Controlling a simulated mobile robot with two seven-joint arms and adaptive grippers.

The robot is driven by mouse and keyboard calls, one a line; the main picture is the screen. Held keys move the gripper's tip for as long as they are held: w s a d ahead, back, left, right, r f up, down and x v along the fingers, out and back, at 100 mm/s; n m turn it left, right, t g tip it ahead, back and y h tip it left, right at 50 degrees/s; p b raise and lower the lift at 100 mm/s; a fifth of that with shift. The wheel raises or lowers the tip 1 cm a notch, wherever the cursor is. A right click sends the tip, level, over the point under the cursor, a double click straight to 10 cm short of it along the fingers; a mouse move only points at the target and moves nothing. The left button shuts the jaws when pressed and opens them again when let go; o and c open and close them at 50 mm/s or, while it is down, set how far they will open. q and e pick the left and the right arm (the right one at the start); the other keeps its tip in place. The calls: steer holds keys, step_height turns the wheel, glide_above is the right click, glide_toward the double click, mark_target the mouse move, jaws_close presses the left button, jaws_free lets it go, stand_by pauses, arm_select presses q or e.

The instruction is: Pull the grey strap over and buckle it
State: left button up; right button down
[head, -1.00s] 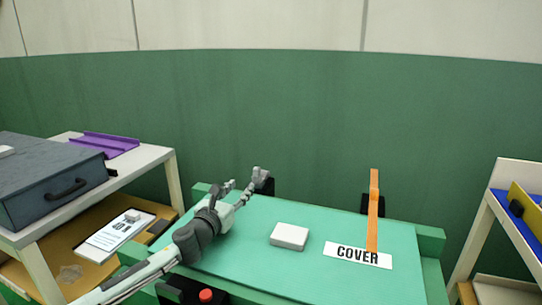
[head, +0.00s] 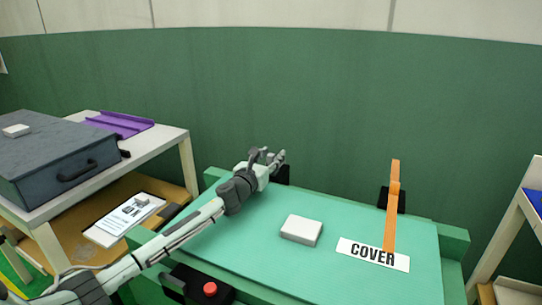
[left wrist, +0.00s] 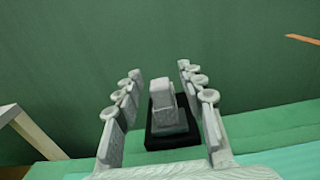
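The grey strap (left wrist: 164,98) stands up from a black mount (left wrist: 172,138) in the left wrist view. My left gripper (left wrist: 157,75) is open, with its fingers on either side of the strap and visible gaps to both. In the head view this left gripper (head: 268,157) is at the back left edge of the green board, in front of the black mount (head: 284,173); strap and fingers overlap there and are hard to tell apart. An orange strap (head: 393,205) stands on the board's right side, by another black mount (head: 402,199). No buckle is clearly identifiable. My right gripper is out of view.
A white block (head: 301,230) and a COVER label (head: 373,254) lie on the green board (head: 260,255). A red button (head: 210,289) is at the front. A shelf with a dark case (head: 45,160) and purple tray (head: 120,124) stands left; another shelf (head: 510,225) stands right.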

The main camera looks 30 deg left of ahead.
arm_select(q)
jaws_close()
stand_by(0.5)
